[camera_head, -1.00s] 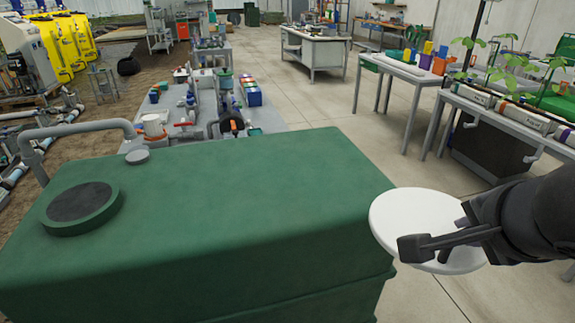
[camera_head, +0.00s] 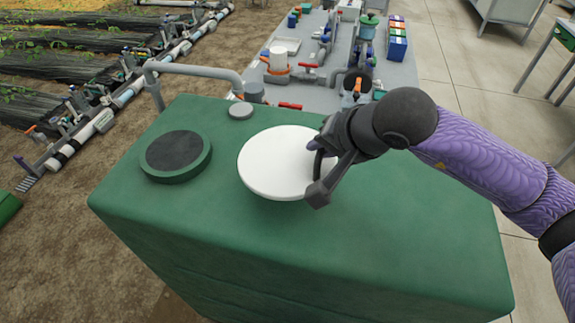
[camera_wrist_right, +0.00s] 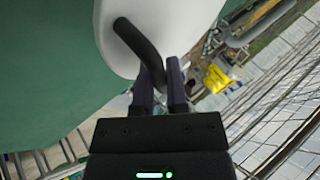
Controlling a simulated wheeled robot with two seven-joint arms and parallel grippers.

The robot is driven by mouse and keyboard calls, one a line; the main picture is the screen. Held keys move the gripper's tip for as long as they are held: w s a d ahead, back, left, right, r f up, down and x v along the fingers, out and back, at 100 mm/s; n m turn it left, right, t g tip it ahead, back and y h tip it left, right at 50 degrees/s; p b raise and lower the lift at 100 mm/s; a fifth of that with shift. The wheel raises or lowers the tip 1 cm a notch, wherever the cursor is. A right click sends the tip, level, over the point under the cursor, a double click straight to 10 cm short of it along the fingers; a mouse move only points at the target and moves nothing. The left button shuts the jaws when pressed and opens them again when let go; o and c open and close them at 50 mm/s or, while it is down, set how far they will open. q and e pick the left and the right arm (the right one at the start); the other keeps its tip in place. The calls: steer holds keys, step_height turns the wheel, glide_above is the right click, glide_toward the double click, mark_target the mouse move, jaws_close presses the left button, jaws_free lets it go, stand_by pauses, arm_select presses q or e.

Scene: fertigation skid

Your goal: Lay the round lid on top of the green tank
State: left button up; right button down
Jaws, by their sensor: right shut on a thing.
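The green tank (camera_head: 390,225) fills the lower middle of the head view, with a flat top. A raised round neck (camera_head: 174,155) with a green rim and dark centre is on the top's left part. The white round lid (camera_head: 270,165) is over the middle of the top, to the right of the neck and close above the surface; the exact gap is hard to tell. My right gripper (camera_head: 317,167) is shut on the lid at its right side. In the right wrist view, the fingers (camera_wrist_right: 161,80) close on the dark curved handle (camera_wrist_right: 137,45) of the white lid. My left gripper is out of view.
A small grey cap (camera_head: 241,111) sits on the tank top behind the lid. A grey pipe (camera_head: 195,69) arches at the tank's back left edge. A skid (camera_head: 335,75) with valves and fittings stands behind. The right part of the tank top is clear.

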step_height(320, 180, down, 8)
steer(key=shift+r, duration=0.1)
steer(key=shift+b, duration=0.3)
steer(key=c, duration=0.7)
jaws_free()
steer(key=shift+s, duration=0.1)
steer(key=shift+o, duration=0.2)
steer(key=v, duration=1.2)
steer(key=shift+p, duration=0.4)
